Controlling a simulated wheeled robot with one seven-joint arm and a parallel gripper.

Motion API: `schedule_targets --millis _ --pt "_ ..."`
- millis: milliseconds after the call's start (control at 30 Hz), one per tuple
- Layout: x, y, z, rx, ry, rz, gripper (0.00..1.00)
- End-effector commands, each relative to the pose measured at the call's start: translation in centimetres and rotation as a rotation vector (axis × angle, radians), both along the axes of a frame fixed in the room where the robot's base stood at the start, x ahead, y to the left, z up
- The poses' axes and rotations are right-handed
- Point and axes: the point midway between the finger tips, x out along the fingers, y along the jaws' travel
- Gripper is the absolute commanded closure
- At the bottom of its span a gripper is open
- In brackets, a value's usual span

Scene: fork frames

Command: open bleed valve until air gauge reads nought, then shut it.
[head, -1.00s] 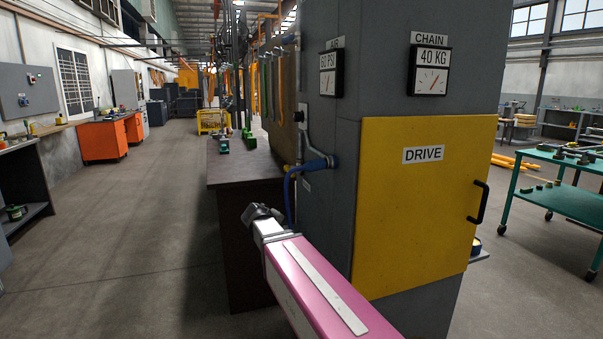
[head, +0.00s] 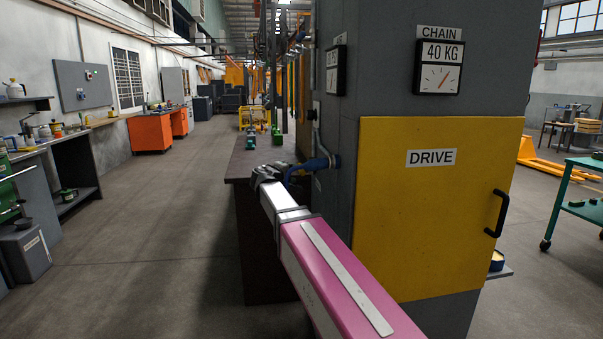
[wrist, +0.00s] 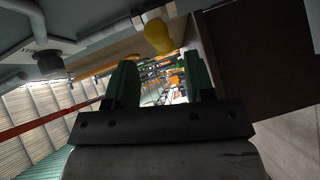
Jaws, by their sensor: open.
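The air gauge (head: 335,70) hangs on the side face of the grey cabinet, turned so steeply that I cannot read its needle. A blue fitting (head: 322,162) with a blue hose sits on the same face below it; I cannot tell whether it is the bleed valve. My gripper (head: 268,175) is left of the fitting, its fingers small and partly hidden. In the wrist view my gripper (wrist: 160,75) has two dark green fingers apart with nothing between them. A yellow knob (wrist: 158,36) shows beyond the fingertips, apart from them.
A chain gauge (head: 438,67) marked 40 KG and a yellow DRIVE door (head: 435,220) are on the cabinet front. A dark bench (head: 262,245) stands behind my arm. The aisle floor (head: 150,240) at left is clear. A green cart (head: 580,205) stands at right.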

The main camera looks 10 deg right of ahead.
Motion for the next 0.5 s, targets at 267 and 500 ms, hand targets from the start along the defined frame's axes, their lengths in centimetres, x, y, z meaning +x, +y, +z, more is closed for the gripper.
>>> schedule_targets --millis 267,500 --pt "3.4 -3.2 -0.7 0.001 0.001 -0.003 0.51" --pt "4.4 -4.3 -0.9 0.001 0.0 -0.001 0.51"
